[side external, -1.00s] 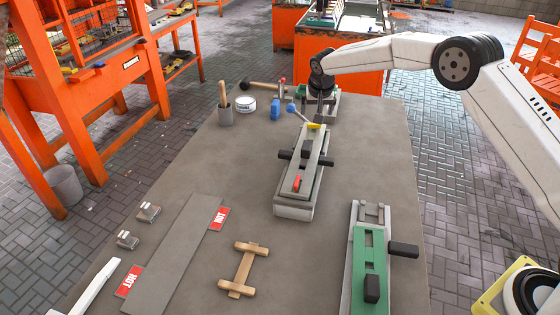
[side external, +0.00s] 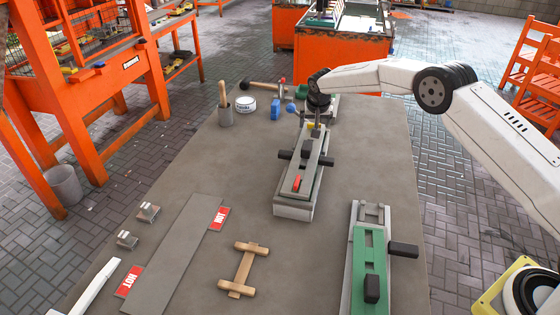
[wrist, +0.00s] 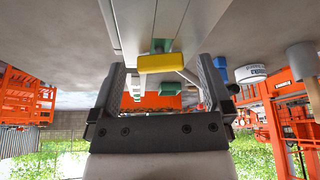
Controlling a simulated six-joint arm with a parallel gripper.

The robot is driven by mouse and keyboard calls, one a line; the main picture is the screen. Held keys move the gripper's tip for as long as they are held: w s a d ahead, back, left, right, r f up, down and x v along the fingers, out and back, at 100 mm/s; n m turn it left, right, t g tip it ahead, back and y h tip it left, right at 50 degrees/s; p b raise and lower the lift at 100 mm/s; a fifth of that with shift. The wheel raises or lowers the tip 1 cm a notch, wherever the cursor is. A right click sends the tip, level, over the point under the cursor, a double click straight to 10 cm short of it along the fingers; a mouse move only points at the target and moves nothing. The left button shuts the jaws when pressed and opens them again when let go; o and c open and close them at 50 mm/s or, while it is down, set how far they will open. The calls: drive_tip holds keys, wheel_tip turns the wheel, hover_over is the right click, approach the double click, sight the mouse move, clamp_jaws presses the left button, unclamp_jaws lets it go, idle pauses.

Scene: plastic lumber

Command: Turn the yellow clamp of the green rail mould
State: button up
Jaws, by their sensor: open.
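The yellow clamp (side external: 310,125) is at the far end of the long middle mould (side external: 291,209), largely hidden by my gripper in the side view. This mould looks mostly grey, with a small red part (side external: 296,184) near its front. In the wrist view the yellow clamp (wrist: 161,63) lies crosswise between my two fingers, with gaps on both sides. My gripper (side external: 317,131) points down at the mould's far end, open and empty. Whether the fingertips touch the mould cannot be told.
A green-topped mould (side external: 377,245) lies front right. The left middle tabletop is clear.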

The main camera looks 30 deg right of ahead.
drive_tip(key=c, duration=1.3)
